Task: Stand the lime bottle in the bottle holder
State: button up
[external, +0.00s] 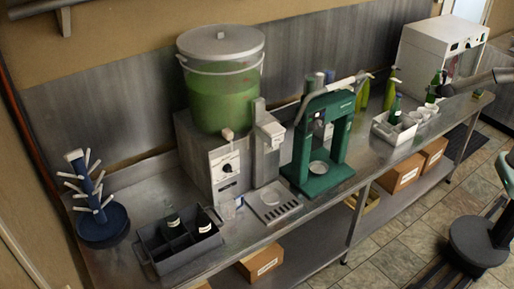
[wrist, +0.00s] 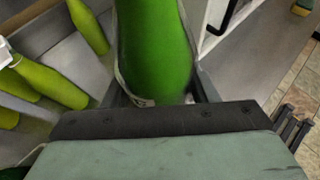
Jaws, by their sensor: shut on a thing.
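My gripper (wrist: 160,92) is shut on a bright green bottle (wrist: 155,45), which fills the top middle of the wrist view with a finger on each side. Its ends are out of that view. In the external view my gripper (external: 442,90) is at the right, above the counter by the white cabinet, with the green bottle (external: 436,79) partly hidden. Yellow-lime bottles (external: 389,94) stand behind the light grey divided caddy (external: 384,131); some show in the wrist view (wrist: 88,27). A dark grey divided crate (external: 180,258) at front left holds dark bottles. I cannot tell which container is the bottle holder.
The caddy holds a dark green bottle (external: 395,109) and white cups (external: 408,121). A green press (external: 322,150), a large green-filled bucket (external: 222,95) and a blue drying rack (external: 102,222) stand along the counter. The white cabinet (external: 440,47) is close behind my gripper.

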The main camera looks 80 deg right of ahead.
aim_at(427, 101)
jog(key=f+b, duration=0.1)
jog(key=f, duration=0.1)
jog(key=w+d+f+b, duration=0.1)
jog(key=shift+w+d+f, duration=0.15)
jog(key=shift+d+f, duration=0.05)
jog(key=shift+f, duration=0.15)
jog(key=shift+f+b, duration=0.6)
jog(key=shift+f, duration=0.2)
jog(key=shift+f, duration=0.4)
jog(key=shift+f+b, duration=0.65)
jog(key=shift+f, duration=0.05)
jog(key=shift+f, duration=0.3)
dwell(0.3)
jog(key=shift+f+b, duration=0.9)
jog(key=shift+f, duration=0.1)
jog(key=shift+f, duration=0.45)
dwell(0.7)
